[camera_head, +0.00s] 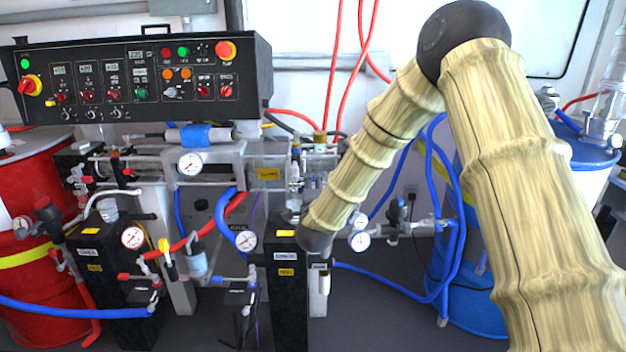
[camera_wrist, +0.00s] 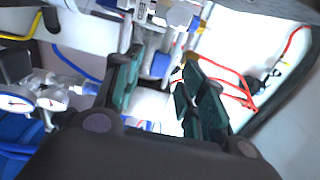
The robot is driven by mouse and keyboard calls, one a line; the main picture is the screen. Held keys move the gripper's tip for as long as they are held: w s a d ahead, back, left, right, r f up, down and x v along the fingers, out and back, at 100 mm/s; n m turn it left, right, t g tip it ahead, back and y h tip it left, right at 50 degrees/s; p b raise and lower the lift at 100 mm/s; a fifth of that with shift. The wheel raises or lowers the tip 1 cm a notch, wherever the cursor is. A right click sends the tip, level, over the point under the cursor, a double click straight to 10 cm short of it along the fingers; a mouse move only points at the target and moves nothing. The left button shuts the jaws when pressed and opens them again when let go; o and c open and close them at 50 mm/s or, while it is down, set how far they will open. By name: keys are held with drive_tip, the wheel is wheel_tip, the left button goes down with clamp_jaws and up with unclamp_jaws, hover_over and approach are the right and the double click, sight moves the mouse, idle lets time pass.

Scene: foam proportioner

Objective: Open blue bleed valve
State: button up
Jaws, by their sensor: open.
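My gripper (camera_wrist: 160,78) is open in the wrist view, with its two dark fingers with greenish inner pads spread apart and nothing held between them. Blue and silver fittings (camera_wrist: 160,65) show beyond and between the fingertips, apart from them as far as I can see. I cannot tell which of these parts is the blue bleed valve. In the head view, my arm reaches down to the black column at the centre, and the gripper itself is not clear there. Small valves with coloured handles sit on the pipework, too small to single out the bleed valve.
A black control panel (camera_head: 140,82) hangs at upper left. A red drum (camera_head: 40,285) stands at left and a blue drum (camera_head: 470,300) at right. Gauges (camera_head: 190,163), a black column (camera_head: 290,310) and blue hoses (camera_head: 450,180) crowd the middle. Grey floor shows below.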

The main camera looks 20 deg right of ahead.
sight(313, 180)
drive_tip(key=shift+x, duration=2.6)
clamp_jaws()
